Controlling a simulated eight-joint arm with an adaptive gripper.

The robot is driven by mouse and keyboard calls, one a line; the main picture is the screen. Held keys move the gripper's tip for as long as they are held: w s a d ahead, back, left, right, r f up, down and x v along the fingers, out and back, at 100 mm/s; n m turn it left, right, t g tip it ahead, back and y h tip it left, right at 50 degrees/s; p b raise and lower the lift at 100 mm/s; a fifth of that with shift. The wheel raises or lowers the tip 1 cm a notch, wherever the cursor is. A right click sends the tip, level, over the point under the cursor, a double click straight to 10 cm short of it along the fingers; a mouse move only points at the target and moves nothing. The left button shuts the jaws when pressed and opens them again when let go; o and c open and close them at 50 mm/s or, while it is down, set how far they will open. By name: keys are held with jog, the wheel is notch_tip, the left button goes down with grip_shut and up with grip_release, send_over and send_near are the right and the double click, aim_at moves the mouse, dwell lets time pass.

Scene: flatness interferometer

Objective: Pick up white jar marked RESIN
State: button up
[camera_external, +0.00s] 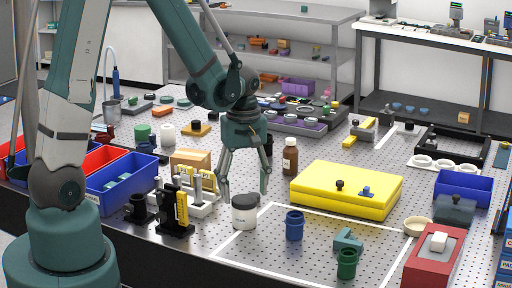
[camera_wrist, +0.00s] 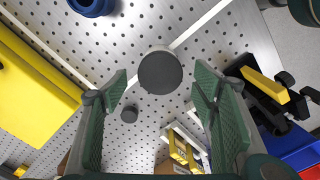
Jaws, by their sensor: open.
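The white jar (camera_external: 245,214) with a dark grey lid stands upright on the perforated table, at the corner of a white outlined area. A label on it is too small to read. In the wrist view I see its round dark lid (camera_wrist: 160,73) from above, just beyond and between my fingertips. My gripper (camera_external: 244,188) is open and empty, pointing down, with its fingers above and around the jar's top in the external view.
A blue jar (camera_external: 294,225) and a green cup (camera_external: 347,264) stand to the right. Black and yellow fixtures (camera_external: 174,211) stand close on the left. A brown bottle (camera_external: 290,157) and a yellow case (camera_external: 347,190) are behind. The outlined area in front is partly clear.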

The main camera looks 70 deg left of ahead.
aim_at(244, 199)
jog(key=shift+f, duration=0.15)
jog(key=shift+f, duration=2.45)
jog(key=c, duration=1.1)
jog(key=shift+o, duration=0.2)
jog(key=shift+r, duration=0.15)
jog(key=shift+r, duration=4.85)
